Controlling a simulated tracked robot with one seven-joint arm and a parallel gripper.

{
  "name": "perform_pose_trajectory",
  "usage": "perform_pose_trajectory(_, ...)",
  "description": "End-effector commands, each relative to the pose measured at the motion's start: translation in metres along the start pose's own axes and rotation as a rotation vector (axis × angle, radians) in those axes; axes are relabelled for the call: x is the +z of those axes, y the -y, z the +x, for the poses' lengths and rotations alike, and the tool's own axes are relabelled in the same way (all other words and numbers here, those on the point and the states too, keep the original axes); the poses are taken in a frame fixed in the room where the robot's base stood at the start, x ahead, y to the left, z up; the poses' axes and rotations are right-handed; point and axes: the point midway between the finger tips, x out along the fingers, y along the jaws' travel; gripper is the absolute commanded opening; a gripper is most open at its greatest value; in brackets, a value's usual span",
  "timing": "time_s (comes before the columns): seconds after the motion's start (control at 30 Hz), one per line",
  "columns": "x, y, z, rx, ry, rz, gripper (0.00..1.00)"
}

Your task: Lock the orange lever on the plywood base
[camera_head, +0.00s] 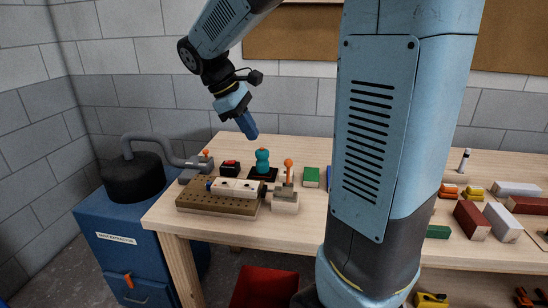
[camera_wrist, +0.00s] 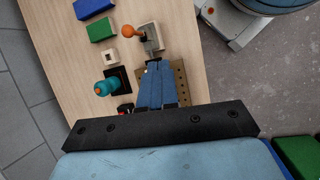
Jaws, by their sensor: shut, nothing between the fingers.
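The orange lever (camera_head: 288,166) has a round orange knob. It stands roughly upright on a pale plywood-coloured base block (camera_head: 285,203) near the table's front edge. In the wrist view the lever's knob (camera_wrist: 131,31) shows beyond my fingertips, beside the pale base (camera_wrist: 149,30) with a grey metal part. My gripper (camera_head: 252,134) is in the air above the table, up and to the left of the lever, and apart from it. Its blue fingers (camera_wrist: 157,64) are together, with nothing held. Whether the lever's fitting is latched cannot be told.
A brown perforated board (camera_head: 222,209) with a white batten lies left of the lever. Behind stand a teal knob (camera_head: 262,160) on a black plate and a red-topped black box (camera_head: 231,168). A green block (camera_head: 311,177) stands to the right. My arm hides the table's middle.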

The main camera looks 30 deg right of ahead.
Motion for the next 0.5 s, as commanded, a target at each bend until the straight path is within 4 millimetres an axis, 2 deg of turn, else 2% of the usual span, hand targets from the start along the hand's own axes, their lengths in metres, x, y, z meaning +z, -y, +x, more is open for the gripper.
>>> perform_pose_trajectory(0.3,-0.044,-0.03,0.009,-0.008,0.18,-0.217,0.0)
perform_pose_trajectory(0.5,-0.063,-0.042,0.014,-0.015,0.253,-0.304,0.0)
